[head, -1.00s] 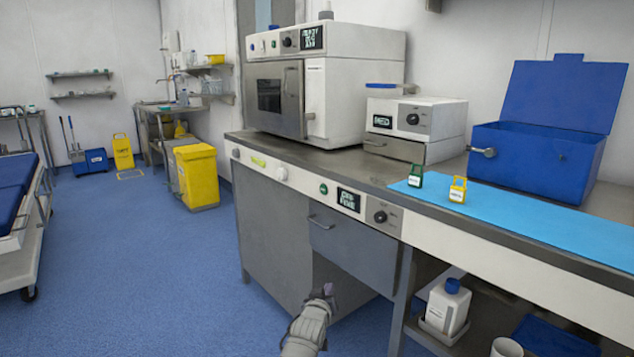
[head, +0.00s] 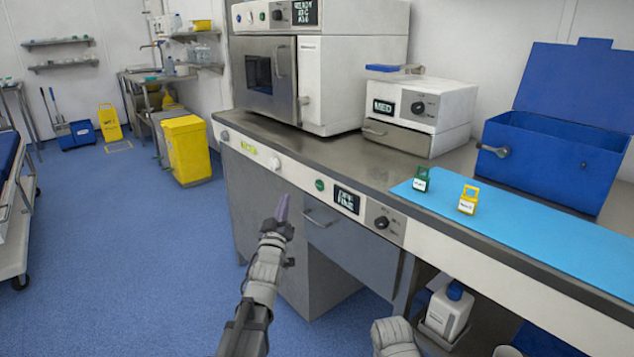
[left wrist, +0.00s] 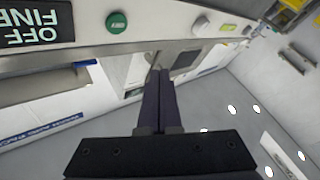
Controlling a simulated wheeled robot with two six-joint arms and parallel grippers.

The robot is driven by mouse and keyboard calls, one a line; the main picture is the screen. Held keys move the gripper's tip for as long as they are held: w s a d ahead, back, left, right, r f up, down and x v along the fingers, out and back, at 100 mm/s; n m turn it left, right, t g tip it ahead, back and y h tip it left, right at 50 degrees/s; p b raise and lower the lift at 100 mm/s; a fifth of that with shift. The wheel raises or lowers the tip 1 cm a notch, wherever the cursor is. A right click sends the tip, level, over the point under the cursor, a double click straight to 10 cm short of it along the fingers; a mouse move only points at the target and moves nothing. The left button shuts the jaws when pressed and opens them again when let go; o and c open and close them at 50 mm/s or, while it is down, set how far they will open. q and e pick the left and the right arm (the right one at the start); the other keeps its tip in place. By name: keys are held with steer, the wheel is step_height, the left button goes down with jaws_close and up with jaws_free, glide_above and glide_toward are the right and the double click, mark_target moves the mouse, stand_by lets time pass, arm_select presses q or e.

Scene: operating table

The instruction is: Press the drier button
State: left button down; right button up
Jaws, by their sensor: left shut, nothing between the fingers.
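A round green button (head: 320,185) sits on the white front panel (head: 298,178) of the counter, just left of a small dark display (head: 346,200). In the left wrist view the green button (left wrist: 116,22) is at the upper left, beside the display reading "OFF" and "FINE" (left wrist: 38,25), upside down. My left gripper (head: 282,207) is shut and empty, with dark purple fingers. It is in front of the counter, left of and below the green button in the head view. Its fingertips (left wrist: 160,75) appear apart from the button. A grey part of my other arm shows at the bottom; its gripper is out of view.
A white knob (head: 275,163) and a black dial (head: 381,222) flank the button and display. A drawer handle (head: 320,219) juts out below. An oven-like unit (head: 350,80), a blue box (head: 545,165) and small padlocks stand on the counter. Open floor lies left.

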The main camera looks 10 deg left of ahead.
mark_target(316, 183)
arm_select(q)
steer(key=w+d, duration=0.5)
steer(key=w, duration=0.2)
steer(key=shift+d, duration=0.25)
stand_by(0.4)
stand_by(2.0)
steer(key=shift+w+d, duration=0.25)
steer(key=shift+w+d, duration=0.25)
steer(key=shift+w, duration=0.1)
stand_by(0.7)
steer(key=shift+s, duration=0.1)
steer(key=shift+s+a, duration=0.5)
steer(key=shift+s, duration=0.05)
stand_by(0.4)
steer(key=shift+s+a, duration=0.8)
steer(key=shift+s, duration=0.2)
steer(key=shift+s+a, duration=0.75)
steer(key=shift+s, duration=0.25)
